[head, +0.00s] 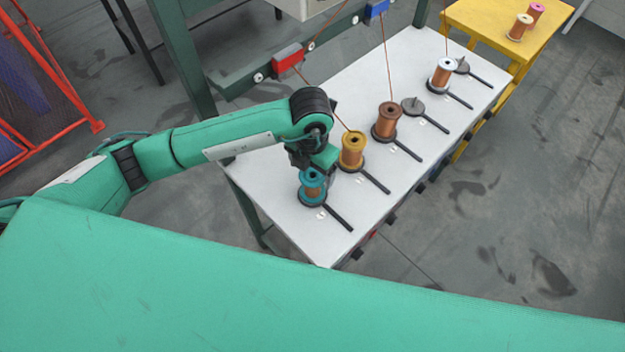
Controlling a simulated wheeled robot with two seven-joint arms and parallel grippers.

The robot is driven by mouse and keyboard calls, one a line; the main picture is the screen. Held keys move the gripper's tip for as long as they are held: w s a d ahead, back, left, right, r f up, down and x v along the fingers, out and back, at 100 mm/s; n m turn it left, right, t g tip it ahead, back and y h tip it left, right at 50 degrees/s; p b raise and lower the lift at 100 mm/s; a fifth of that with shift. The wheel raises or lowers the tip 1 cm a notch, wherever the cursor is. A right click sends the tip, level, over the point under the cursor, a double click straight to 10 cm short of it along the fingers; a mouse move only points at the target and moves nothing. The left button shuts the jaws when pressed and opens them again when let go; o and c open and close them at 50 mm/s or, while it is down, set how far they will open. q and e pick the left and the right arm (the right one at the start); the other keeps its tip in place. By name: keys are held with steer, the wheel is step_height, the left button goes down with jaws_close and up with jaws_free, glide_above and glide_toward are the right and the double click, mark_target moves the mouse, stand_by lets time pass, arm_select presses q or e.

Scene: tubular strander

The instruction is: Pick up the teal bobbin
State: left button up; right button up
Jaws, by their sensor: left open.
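The teal bobbin (312,187), wound with copper wire, stands upright on a dark round holder with a handle at the near left end of the white table (283,215). My left gripper (314,167) is directly above it, at the bobbin's top. The jaws are open, and the fingers are small and partly hidden by the wrist. I cannot tell whether they touch the bobbin. My right gripper is not in view.
A yellow bobbin (352,150) stands close to the right of my gripper. Farther along are a brown bobbin (388,122), an empty holder (413,106) and a white-topped bobbin (443,76). A yellow table (490,22) with two bobbins is at the far right. A green machine post (183,55) rises behind my arm.

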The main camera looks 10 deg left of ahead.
mark_target(312, 190)
arm_select(q)
step_height(312, 190, down, 3)
steer(key=shift+f+p, duration=0.6)
steer(key=shift+p, duration=0.15)
step_height(312, 190, down, 3)
steer(key=shift+w+f+p, duration=0.15)
steer(key=shift+f+p, duration=0.05)
steer(key=shift+p, duration=0.5)
steer(key=shift+f, duration=0.4)
steer(key=c, duration=0.8)
steer(key=shift+c, duration=0.9)
steer(key=shift+r, duration=0.1)
